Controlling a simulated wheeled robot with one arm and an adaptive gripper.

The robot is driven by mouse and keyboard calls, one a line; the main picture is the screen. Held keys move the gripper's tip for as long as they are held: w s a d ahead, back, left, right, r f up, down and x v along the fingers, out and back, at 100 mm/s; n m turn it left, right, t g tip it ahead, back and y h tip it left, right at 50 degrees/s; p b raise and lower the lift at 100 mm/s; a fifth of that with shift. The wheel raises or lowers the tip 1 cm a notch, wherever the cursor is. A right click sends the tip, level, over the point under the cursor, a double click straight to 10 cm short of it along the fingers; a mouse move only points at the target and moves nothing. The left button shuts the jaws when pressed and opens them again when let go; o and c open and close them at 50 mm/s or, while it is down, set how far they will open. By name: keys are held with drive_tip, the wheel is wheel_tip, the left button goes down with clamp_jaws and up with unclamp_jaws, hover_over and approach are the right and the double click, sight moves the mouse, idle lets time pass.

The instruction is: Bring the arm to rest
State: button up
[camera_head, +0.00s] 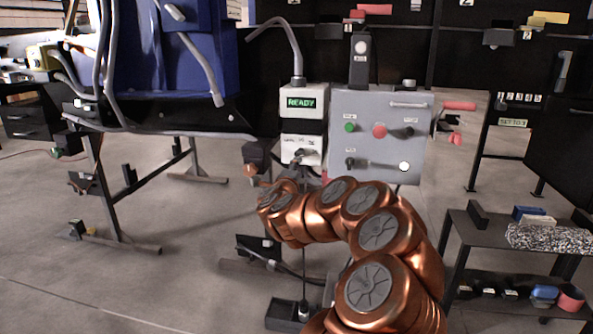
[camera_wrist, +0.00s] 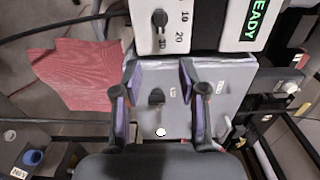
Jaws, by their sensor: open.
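My gripper (camera_wrist: 160,88) is open in the wrist view, with two purple-padded fingers spread apart and nothing between them. Beyond the fingers is the grey control panel (camera_wrist: 172,82) with a black knob (camera_wrist: 155,97) and a lit white button (camera_wrist: 161,132). I cannot tell from this view how near the fingers are to the panel. In the head view my copper arm (camera_head: 378,232) curves up from the bottom towards the panel's lower left. My gripper cannot be made out clearly there.
The grey panel (camera_head: 385,105) also has green and red buttons. Left of it stands a white box with a green READY display (camera_head: 301,102). A blue machine (camera_head: 200,50) is at the left. A dark shelf table (camera_head: 480,230) stands at the right. Open floor lies at the lower left.

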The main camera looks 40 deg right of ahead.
idle(0.4)
